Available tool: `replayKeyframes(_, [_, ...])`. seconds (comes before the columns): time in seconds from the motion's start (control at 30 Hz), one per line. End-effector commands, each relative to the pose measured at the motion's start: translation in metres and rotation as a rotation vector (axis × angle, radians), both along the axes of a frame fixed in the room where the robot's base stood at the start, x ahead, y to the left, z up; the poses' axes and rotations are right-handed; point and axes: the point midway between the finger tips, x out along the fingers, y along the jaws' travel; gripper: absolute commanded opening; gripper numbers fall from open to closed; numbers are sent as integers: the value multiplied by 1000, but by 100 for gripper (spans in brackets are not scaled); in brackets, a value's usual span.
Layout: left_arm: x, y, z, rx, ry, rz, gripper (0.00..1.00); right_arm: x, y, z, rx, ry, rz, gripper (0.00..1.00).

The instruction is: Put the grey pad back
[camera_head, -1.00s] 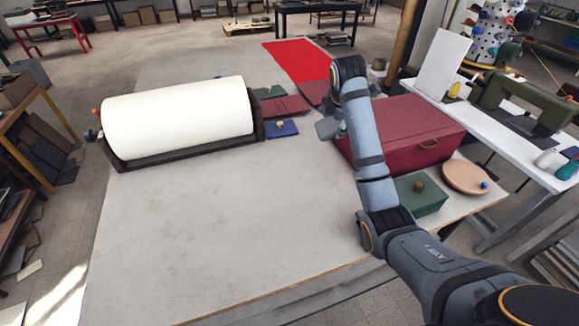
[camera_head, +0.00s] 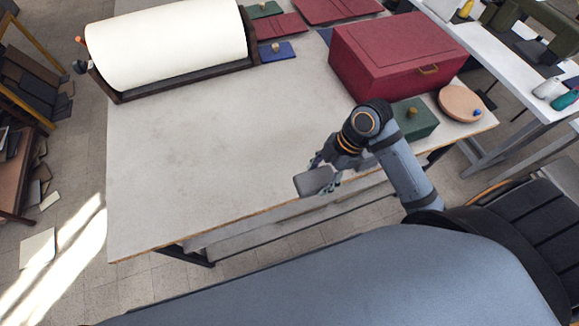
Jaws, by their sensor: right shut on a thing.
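The grey pad (camera_head: 314,181) is a small rounded block in the camera_head view, near the front edge of the table. My right gripper (camera_head: 325,170) is shut on it and holds it at the table's front edge; I cannot tell its exact height above the surface. The gripper's fingers show partly behind and beside the pad. My left gripper is not in view.
A large cream roll (camera_head: 165,45) lies in a dark cradle at the back left. A dark red box (camera_head: 395,55), a green box (camera_head: 415,120) and a round wooden disc (camera_head: 460,104) stand on the right. The grey table's (camera_head: 190,170) front left is clear.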

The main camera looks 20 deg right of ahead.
Motion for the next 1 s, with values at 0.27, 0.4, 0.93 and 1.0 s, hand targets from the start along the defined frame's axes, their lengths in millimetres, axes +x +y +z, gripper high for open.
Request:
replayKeyframes(0.27, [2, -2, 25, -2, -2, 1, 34, 69, 27, -24, 10, 3, 0, 36])
replayKeyframes(0.4, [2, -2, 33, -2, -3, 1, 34, 94, 34, -58, 4, 6, 2, 36])
replayKeyframes(0.93, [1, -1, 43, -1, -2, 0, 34, 117, 41, -111, 2, 6, 2, 36])
replayKeyframes(1.0, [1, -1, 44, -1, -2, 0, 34, 117, 41, -119, 1, 3, 3, 36])
